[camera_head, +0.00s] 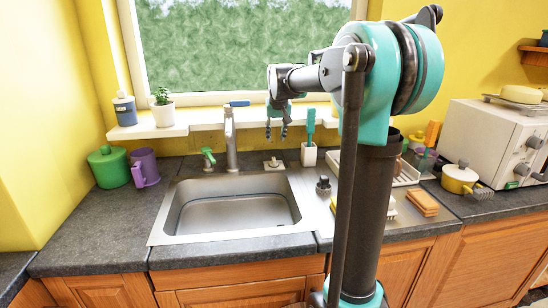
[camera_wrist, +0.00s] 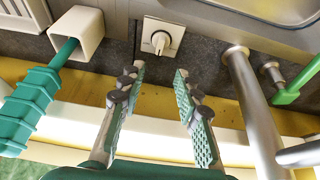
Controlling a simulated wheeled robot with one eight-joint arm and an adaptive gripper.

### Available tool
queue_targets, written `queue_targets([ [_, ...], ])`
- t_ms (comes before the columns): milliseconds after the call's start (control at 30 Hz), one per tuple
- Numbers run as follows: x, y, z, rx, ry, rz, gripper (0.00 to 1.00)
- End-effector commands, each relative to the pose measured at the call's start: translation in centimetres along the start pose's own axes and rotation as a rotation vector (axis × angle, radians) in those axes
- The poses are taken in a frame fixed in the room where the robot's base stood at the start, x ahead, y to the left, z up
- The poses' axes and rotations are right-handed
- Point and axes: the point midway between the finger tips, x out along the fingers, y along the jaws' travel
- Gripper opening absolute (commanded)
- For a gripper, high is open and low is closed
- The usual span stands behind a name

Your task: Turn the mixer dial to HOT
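The mixer dial (camera_head: 273,163) is a pale knob on a square white plate, on the counter behind the sink and right of the faucet. In the wrist view the dial (camera_wrist: 160,41) shows straight beyond the fingertips, with a raised grip bar; no HOT marking is readable. My gripper (camera_head: 276,135) hangs with its fingers down above the dial, apart from it. In the wrist view the fingers of my gripper (camera_wrist: 160,70) are spread, with nothing between them.
The steel faucet (camera_head: 231,140) and green lever (camera_head: 208,157) stand left of the dial. A white holder (camera_head: 309,155) with a teal brush (camera_head: 310,126) stands close on its right. The sink (camera_head: 232,212) is in front, and the windowsill (camera_head: 190,122) runs behind.

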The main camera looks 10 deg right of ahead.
Motion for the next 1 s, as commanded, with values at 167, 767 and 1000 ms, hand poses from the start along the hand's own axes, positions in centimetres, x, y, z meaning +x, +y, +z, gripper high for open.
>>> queue_targets([
  [167, 3.7, 0.0, 0.0, 0.0, 0.0, 0.0, 0.33],
  [767, 12.4, 0.0, 0.0, 0.0, 0.0, 0.0, 0.33],
  [1000, 12.7, 0.0, 0.0, 0.0, 0.0, 0.0, 0.33],
])
